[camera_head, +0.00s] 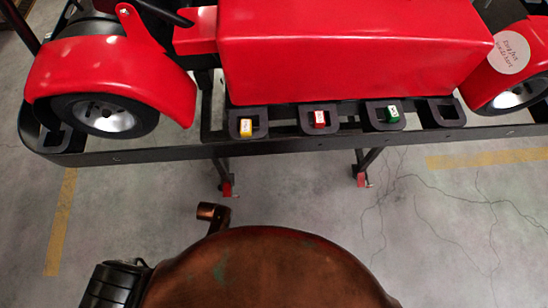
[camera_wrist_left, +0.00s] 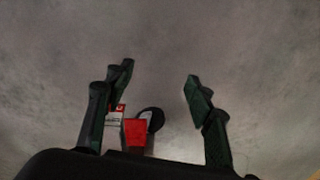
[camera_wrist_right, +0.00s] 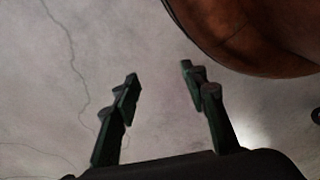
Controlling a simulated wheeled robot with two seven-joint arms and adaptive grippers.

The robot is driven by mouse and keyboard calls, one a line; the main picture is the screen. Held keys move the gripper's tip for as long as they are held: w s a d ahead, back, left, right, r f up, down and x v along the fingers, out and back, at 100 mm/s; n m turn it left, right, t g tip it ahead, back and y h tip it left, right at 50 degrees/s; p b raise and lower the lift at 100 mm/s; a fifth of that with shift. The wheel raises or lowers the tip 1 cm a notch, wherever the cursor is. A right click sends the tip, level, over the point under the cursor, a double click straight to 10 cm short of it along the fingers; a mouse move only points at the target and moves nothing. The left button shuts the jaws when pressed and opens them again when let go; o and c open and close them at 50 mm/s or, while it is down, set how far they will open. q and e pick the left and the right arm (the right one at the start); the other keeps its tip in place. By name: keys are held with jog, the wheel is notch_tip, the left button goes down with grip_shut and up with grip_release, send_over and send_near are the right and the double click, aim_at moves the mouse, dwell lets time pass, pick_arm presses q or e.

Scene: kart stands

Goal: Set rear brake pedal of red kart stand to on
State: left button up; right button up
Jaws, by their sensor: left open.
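The red kart (camera_head: 350,45) sits on a black stand frame (camera_head: 290,146) in the head view. Two small red brake pedals show low on the stand's legs, one on the left (camera_head: 228,189) and one on the right (camera_head: 360,179). I cannot tell from the head view which is the rear one or how each is set. In the left wrist view a red pedal (camera_wrist_left: 135,131) lies beside a dark caster wheel (camera_wrist_left: 151,120), near the left finger. My left gripper (camera_wrist_left: 160,71) is open, with nothing visibly gripped. My right gripper (camera_wrist_right: 159,71) is open and empty above the floor.
The frame's slots hold a yellow tag (camera_head: 246,127), a red tag (camera_head: 320,119) and a green tag (camera_head: 393,114); the rightmost slot looks empty. Yellow floor stripes (camera_head: 487,158) lie at the sides. The cracked grey floor between me and the stand is clear.

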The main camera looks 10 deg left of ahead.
pick_arm(q)
jog(key=n+b, duration=0.1)
jog(key=b, duration=0.6)
send_near(227, 194)
notch_tip(227, 194, down, 2)
jog(key=s, duration=0.3)
jog(key=w+b, duration=0.1)
jog(key=w+r, duration=0.1)
jog(key=w+n+b, duration=0.1)
jog(key=shift+w+a+r+g+h+b, duration=0.25)
jog(key=shift+a+r+g+h+b, duration=0.05)
jog(key=shift+a+g, duration=0.1)
pick_arm(e)
jog(key=w+a+r, duration=0.2)
jog(key=w+r, duration=0.3)
jog(key=r, duration=0.7)
pick_arm(q)
notch_tip(227, 194, down, 6)
jog(key=b, duration=0.4)
jog(key=shift+w+d+f+b, duration=0.1)
jog(key=shift+w+f+b, duration=0.1)
jog(key=shift+b, duration=0.2)
jog(key=shift+f, duration=0.3)
pick_arm(e)
jog(key=w+a+f+t+y, duration=0.2)
jog(key=w+a+f+t, duration=0.2)
jog(key=w+f, duration=0.3)
jog(key=shift+a+f+m, duration=0.3)
jog(key=shift+a+f, duration=0.4)
jog(key=shift+a, duration=0.1)
